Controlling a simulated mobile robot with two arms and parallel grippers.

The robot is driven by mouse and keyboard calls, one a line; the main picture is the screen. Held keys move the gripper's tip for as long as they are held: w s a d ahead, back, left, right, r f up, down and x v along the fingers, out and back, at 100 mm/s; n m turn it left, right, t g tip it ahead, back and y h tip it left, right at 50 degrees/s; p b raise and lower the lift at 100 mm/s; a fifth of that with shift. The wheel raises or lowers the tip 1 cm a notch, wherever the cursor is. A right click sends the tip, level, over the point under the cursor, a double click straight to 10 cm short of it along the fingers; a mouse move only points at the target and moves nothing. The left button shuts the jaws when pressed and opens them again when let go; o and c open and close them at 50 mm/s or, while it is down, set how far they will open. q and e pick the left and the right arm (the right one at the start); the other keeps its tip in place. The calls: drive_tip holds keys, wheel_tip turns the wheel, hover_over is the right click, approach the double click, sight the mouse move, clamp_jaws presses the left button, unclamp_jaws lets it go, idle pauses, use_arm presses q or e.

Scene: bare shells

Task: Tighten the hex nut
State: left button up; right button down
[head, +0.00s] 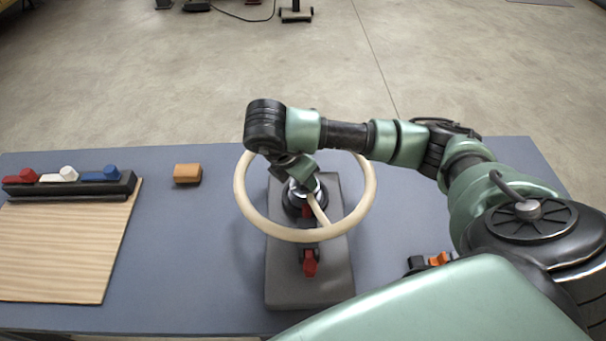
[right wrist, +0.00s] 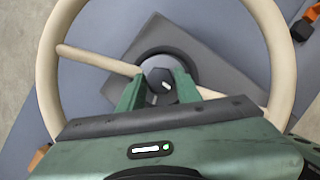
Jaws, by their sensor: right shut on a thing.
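The hex nut (right wrist: 161,86) is a dark piece with a small white mark, at the centre of a cream steering wheel (head: 240,193), over a dark round hub. My right gripper (right wrist: 158,88) points down at the hub with its two green fingers on either side of the nut, shut on it. In the head view, my right arm reaches in from the right and its wrist hides the nut. The wheel's rim and spokes (right wrist: 98,60) surround the gripper in the right wrist view. My left gripper is not in view.
The wheel stands on a dark grey base plate (head: 310,289) with a red clip (head: 310,264). At left are a wooden board (head: 60,250), a black rack (head: 70,188) with red, white and blue pieces, and an orange block (head: 187,173). An orange-and-black item (head: 438,259) lies at right.

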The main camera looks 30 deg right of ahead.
drive_tip(key=c, duration=1)
unclamp_jaws()
drive_tip(key=p+v, duration=0.2)
drive_tip(key=v, duration=0.4)
drive_tip(key=shift+a+r, duration=0.2)
drive_tip(key=shift+r, duration=0.15)
drive_tip(key=shift+s+a+r, duration=0.15)
drive_tip(key=shift+a+r, duration=0.1)
drive_tip(key=shift+r, duration=0.25)
drive_tip(key=shift+o, duration=0.2)
